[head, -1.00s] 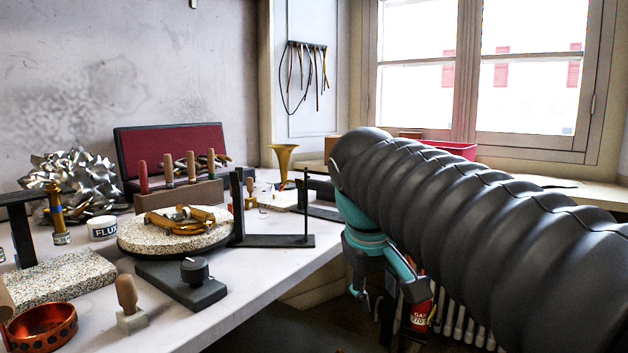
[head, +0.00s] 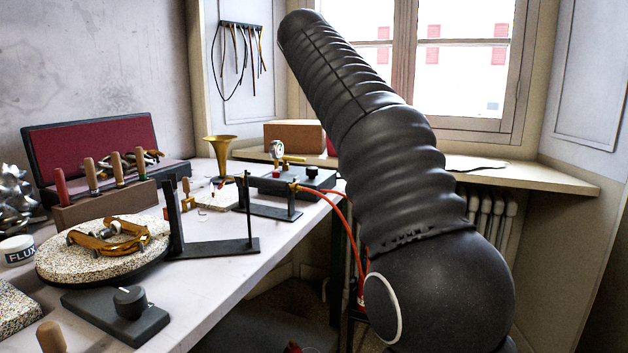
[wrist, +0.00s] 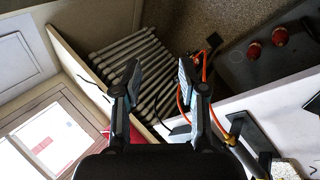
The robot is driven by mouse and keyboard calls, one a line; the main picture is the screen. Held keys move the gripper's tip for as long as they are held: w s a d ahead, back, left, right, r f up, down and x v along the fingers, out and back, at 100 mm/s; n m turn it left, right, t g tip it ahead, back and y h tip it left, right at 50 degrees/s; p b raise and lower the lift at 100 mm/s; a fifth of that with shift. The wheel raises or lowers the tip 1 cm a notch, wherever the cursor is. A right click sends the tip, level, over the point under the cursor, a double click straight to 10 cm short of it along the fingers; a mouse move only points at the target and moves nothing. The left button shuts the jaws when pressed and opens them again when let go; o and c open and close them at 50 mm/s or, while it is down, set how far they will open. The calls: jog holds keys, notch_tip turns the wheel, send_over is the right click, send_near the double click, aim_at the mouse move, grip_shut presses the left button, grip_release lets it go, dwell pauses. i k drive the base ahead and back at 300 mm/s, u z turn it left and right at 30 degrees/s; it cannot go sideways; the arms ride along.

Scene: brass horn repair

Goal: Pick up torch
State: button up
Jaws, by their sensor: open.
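The torch seems to be the small brass piece (head: 295,187) at the end of the orange hose, resting on a dark stand (head: 270,212) at the bench's right edge; its shape is too small to make out fully. In the wrist view, the orange hose (wrist: 217,122) runs right of my fingers toward the dark stand (wrist: 252,132). My gripper (wrist: 158,75) is open and empty, its fingers apart over the radiator and floor, clear of the hose. In the head view my arm rises toward the window and the gripper does not show.
The hose drops to a red gas bottle (head: 361,288), mostly hidden by my arm. Behind the stand are a black box (head: 290,180) with a gauge (head: 277,150) and a brass horn bell (head: 220,150). A black post fixture (head: 215,248) stands nearer. A white radiator (head: 490,215) is right.

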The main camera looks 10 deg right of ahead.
aim_at(254, 182)
jog(key=z, duration=0.8)
jog(key=i, duration=1.4)
jog(key=u, duration=1.65)
